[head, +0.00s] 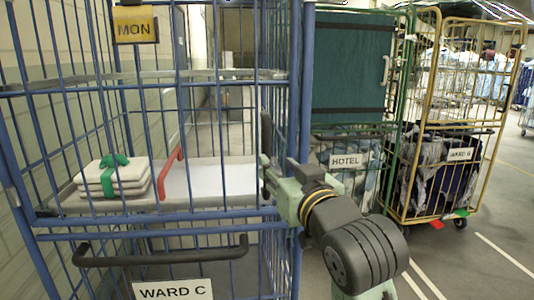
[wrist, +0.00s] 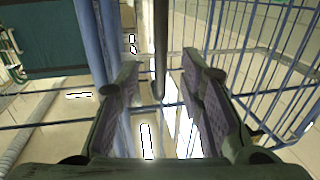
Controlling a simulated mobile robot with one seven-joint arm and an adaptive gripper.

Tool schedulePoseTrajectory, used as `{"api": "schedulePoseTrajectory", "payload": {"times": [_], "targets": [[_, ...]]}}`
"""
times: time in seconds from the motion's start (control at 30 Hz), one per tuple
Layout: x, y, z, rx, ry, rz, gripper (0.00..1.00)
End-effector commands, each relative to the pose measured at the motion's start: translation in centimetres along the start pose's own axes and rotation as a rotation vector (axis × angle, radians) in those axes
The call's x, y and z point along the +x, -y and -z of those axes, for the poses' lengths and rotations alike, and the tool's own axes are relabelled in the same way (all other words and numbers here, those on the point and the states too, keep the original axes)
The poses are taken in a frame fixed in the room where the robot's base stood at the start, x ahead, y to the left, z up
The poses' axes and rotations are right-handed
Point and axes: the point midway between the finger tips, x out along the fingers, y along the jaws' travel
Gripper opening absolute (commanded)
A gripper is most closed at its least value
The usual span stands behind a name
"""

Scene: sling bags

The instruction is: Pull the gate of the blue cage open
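The blue cage (head: 305,100) fills the left of the head view. Its barred gate (head: 150,212) faces me and looks shut. A black handle bar (head: 165,256) runs across the gate's lower part, above a WARD C label (head: 172,289). A red lever (head: 168,173) shows behind the bars. My gripper (head: 266,163) is at the gate's right edge, near the right post and above the handle's right end. In the wrist view my gripper (wrist: 162,88) is open; a dark bar (wrist: 160,45) appears between its fingers, touching neither visibly. I cannot tell which part that bar is.
Folded cloths with a green ribbon (head: 114,178) lie on the cage's shelf. A yellow MON tag (head: 135,25) hangs at the top. A green HOTEL cage (head: 402,90) and a yellow WARD G cage (head: 505,110) stand to the right. Floor at the lower right is clear.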

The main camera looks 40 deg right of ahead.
Motion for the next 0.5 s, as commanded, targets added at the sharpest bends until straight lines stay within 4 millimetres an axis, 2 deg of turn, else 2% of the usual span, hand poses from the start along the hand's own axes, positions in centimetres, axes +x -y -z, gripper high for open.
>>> {"api": "schedulePoseTrajectory", "payload": {"times": [0.1,0.23,0.4,0.5], "targets": [[2.5,0.1,0.2,0.000,0.003,0.003,0.35],[4.8,0.1,0.2,0.001,0.003,0.002,0.35],[6.8,0.0,0.1,0.000,0.000,0.001,0.35],[7.4,0.0,0.1,-0.001,0.000,0.001,0.35]]}}
